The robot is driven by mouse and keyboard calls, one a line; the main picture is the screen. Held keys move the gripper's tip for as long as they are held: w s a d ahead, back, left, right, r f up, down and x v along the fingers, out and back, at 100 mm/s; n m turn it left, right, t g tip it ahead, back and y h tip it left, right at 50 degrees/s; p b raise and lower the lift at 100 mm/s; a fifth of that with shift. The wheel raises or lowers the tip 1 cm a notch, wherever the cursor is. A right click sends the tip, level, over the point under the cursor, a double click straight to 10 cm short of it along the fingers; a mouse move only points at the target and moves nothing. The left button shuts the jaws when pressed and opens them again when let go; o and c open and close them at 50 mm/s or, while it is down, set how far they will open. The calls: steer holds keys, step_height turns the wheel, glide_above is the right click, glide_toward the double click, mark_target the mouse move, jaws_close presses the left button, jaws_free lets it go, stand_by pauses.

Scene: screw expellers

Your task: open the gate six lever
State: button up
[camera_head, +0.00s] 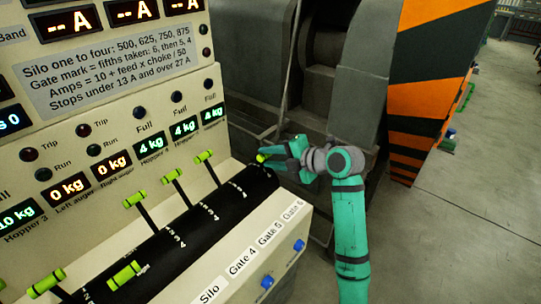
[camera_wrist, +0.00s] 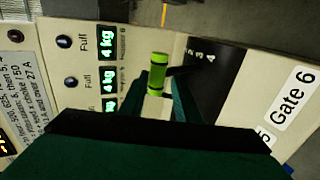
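The gate six lever has a bright green cylindrical handle (camera_head: 264,156), at the right end of the black curved lever housing (camera_head: 222,203). The handle also shows in the wrist view (camera_wrist: 158,76), with its dark shaft running right to the numbered housing. The "Gate 6" label (camera_wrist: 292,99) is on the pale front panel. My gripper (camera_head: 280,152) is at this handle. In the wrist view its teal fingers (camera_wrist: 158,92) stand apart on either side of the handle, with a gap visible. Firm contact cannot be seen.
Other green-handled levers (camera_head: 204,157) stand to the left along the housing. Blue knobs (camera_head: 298,245) stick out below the labels. The upright display panel (camera_head: 120,130) rises behind. Grey machinery (camera_head: 350,90) and an orange-black striped panel (camera_head: 425,80) stand beyond. Open floor (camera_head: 470,230) lies right.

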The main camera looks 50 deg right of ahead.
steer(key=shift+o, duration=0.4)
steer(key=shift+r, duration=0.15)
steer(key=shift+s+d+r, duration=0.1)
steer(key=shift+s+r, duration=0.1)
steer(key=shift+s, duration=0.1)
steer(key=v, duration=1)
steer(key=shift+f, duration=0.1)
